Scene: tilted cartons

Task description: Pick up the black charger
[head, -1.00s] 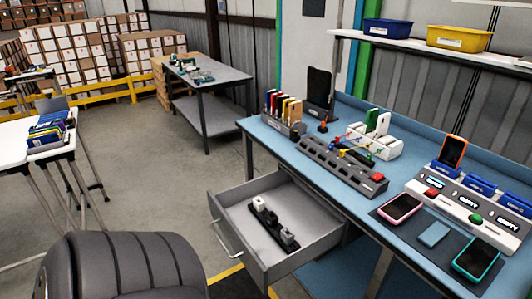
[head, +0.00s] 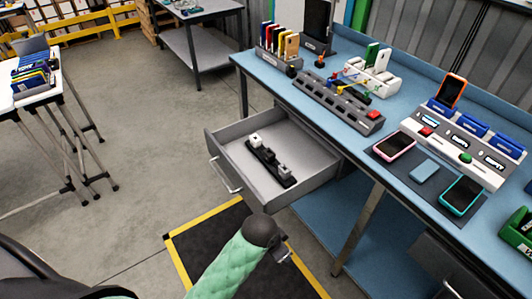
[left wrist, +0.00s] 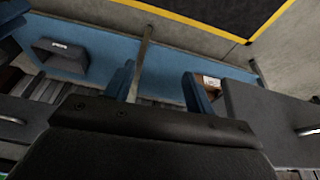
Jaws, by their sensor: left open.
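An open grey drawer (head: 222,186) under the blue workbench holds a black strip (head: 268,165) with small white, grey and dark charger-like blocks on it. Which block is the black charger is too small to tell. My left arm, in a green sleeve with a dark joint, rises from the bottom of the head view, in front of the drawer. In the left wrist view my left gripper (left wrist: 160,88) shows two blue fingers spread apart with nothing between them. My right gripper is not in view.
The blue workbench (head: 335,150) carries a grey rack (head: 325,103), a phone station (head: 460,150) and several phones. A white table (head: 55,95) stands at left. A yellow-edged black mat (head: 215,245) lies below the drawer. Floor left of the drawer is clear.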

